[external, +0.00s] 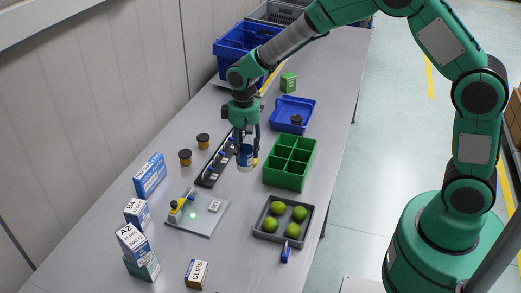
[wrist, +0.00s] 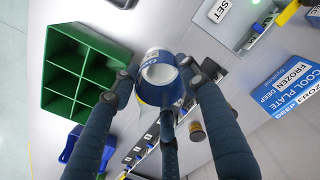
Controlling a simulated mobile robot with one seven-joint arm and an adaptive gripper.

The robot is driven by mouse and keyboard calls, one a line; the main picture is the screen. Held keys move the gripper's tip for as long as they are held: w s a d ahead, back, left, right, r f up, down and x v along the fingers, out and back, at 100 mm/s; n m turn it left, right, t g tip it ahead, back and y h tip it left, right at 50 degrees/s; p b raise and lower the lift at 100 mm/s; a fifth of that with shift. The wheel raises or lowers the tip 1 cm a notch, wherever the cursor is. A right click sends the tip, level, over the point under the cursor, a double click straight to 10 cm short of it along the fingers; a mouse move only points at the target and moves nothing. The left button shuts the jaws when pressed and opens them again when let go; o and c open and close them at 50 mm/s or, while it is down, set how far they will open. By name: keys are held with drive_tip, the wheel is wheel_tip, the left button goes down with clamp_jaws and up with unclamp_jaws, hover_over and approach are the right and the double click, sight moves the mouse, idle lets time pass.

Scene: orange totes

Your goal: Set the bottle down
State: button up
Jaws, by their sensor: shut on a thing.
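The bottle (external: 245,156), white with a blue band, is held in my gripper (external: 246,138) between the black rack and the green divided box. It looks roughly upright in the external view. In the wrist view the bottle (wrist: 158,72) shows a round white end and a blue side, with the dark fingers of my gripper (wrist: 162,84) closed around it. I cannot tell whether its base touches the table.
The green box (external: 291,163) stands right of the bottle, and the black rack (external: 216,160) lies left. A grey tray (external: 263,236) of green fruit and a scale (external: 207,222) are nearer. A blue tray (external: 306,104) is behind. Bare table shows in front of the bottle.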

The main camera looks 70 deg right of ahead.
drive_tip(key=w+d, duration=0.2)
drive_tip(key=d, duration=1)
drive_tip(key=w+d, duration=0.1)
drive_tip(key=d, duration=1.1)
drive_tip(key=shift+w+b, duration=0.35)
drive_tip(key=shift+b, duration=0.05)
wheel_tip(320, 180, down, 6)
drive_tip(key=shift+b, duration=0.35)
drive_tip(key=shift+f, duration=0.1)
drive_tip(key=shift+f, duration=1.8)
drive_tip(key=shift+f+b, duration=0.1)
drive_tip(key=shift+b, duration=0.2)
drive_tip(key=o, duration=1.2)
